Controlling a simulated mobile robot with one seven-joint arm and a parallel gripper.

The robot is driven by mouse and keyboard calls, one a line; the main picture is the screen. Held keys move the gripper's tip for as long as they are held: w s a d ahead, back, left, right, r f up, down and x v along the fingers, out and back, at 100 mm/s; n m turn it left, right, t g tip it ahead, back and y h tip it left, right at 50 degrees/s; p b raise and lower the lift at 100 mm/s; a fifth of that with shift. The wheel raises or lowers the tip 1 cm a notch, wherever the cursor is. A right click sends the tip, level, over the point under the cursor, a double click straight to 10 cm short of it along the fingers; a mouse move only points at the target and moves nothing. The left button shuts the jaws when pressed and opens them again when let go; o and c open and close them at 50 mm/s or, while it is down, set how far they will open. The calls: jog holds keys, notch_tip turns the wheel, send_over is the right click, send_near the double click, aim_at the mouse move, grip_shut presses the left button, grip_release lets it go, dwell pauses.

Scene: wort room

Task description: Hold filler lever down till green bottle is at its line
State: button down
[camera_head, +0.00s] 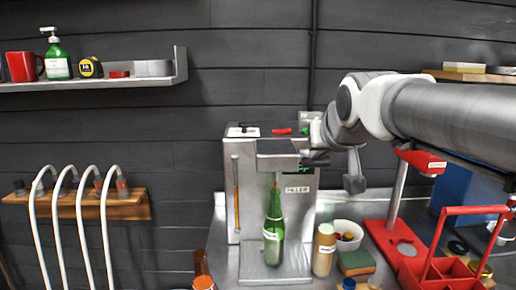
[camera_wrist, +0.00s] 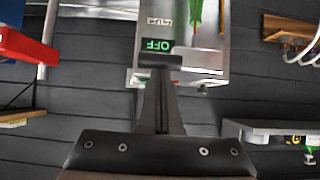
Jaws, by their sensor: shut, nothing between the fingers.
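The grey filler (camera_head: 301,207) stands in the middle of the steel counter. The green bottle (camera_head: 273,232) stands upright under its spout and has a white label band. I cannot make out the liquid level or a fill line in it. My gripper (camera_wrist: 160,62) is shut and empty, with its tips in front of the filler, close to the green OFF display (camera_wrist: 157,45). In the head view my arm reaches in from the right to the filler's upper front. I cannot make out the lever clearly, nor whether the fingertips touch it. The bottle also shows in the wrist view (camera_wrist: 195,12).
A brown bottle (camera_head: 203,270) stands front left. A labelled jar (camera_head: 323,250), a white bowl (camera_head: 347,236) and a sponge (camera_head: 356,263) are right of the filler. Further right are a red capper (camera_head: 386,239) and a red carrier (camera_head: 437,272). White hoses (camera_head: 83,225) hang at left.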

jog(key=shift+s+f+t+b, duration=0.15)
jog(key=shift+f+t+b, duration=0.2)
jog(key=shift+f+b, duration=0.5)
jog(key=shift+s+f+t+b, duration=0.15)
jog(key=shift+f+t+b, duration=0.25)
jog(key=shift+b, duration=0.75)
jog(key=shift+s+f+b, duration=0.1)
jog(key=shift+f+b, duration=0.3)
jog(key=shift+b, duration=0.3)
jog(key=shift+f, duration=0.15)
